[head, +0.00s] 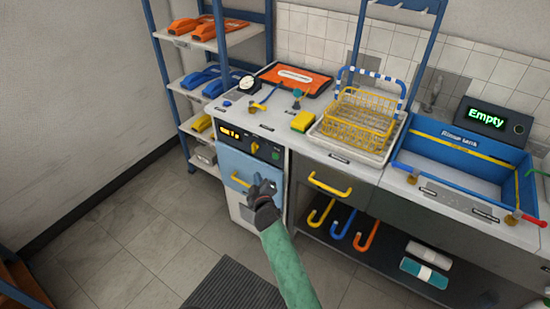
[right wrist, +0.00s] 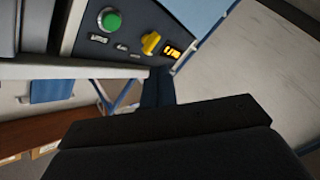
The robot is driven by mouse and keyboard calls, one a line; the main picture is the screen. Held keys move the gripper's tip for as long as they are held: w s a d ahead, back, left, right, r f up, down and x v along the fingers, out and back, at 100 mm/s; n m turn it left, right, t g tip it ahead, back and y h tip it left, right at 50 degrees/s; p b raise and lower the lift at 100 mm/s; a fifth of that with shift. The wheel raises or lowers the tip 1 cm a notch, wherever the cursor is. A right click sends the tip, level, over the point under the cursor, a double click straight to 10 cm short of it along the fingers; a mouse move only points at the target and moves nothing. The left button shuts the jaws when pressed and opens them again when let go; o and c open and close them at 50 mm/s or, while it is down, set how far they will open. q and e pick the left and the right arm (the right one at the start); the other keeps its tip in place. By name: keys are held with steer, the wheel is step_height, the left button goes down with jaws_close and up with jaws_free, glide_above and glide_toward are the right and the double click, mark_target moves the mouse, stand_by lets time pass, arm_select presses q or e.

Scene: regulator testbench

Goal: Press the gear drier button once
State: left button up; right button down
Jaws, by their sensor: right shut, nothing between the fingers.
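The gear drier has a dark control panel (head: 263,149) above a light blue door (head: 236,166) with a yellow handle (head: 241,180). The panel carries a lit orange display (head: 231,132), a yellow knob (head: 254,147) and a round green button (head: 276,155) at its right end. In the right wrist view the green button (right wrist: 111,20), yellow knob (right wrist: 151,43) and display (right wrist: 173,50) show near the top. My right gripper (head: 264,184) is shut and empty, in front of the door's right side and below the green button. Its fingertips (right wrist: 158,75) appear apart from the button.
A blue rinse tank (head: 470,160) is at the right. A drawer with a yellow handle (head: 330,185) adjoins the drier. The floor in front is open.

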mark_target(272, 156)
steer(key=w+d, duration=0.5)
steer(key=w, duration=0.2)
stand_by(0.6)
steer(key=shift+w+d, duration=0.15)
steer(key=shift+w, duration=0.05)
stand_by(1.8)
steer(key=shift+w+d, duration=0.2)
steer(key=shift+w, duration=0.05)
steer(key=shift+w+d, duration=0.25)
steer(key=shift+w, duration=0.1)
stand_by(1.2)
steer(key=shift+s+a, duration=0.5)
steer(key=shift+s, duration=0.25)
steer(key=shift+s+a, duration=0.75)
steer(key=shift+s, duration=0.25)
steer(key=shift+s+a, duration=0.75)
steer(key=shift+s, duration=0.25)
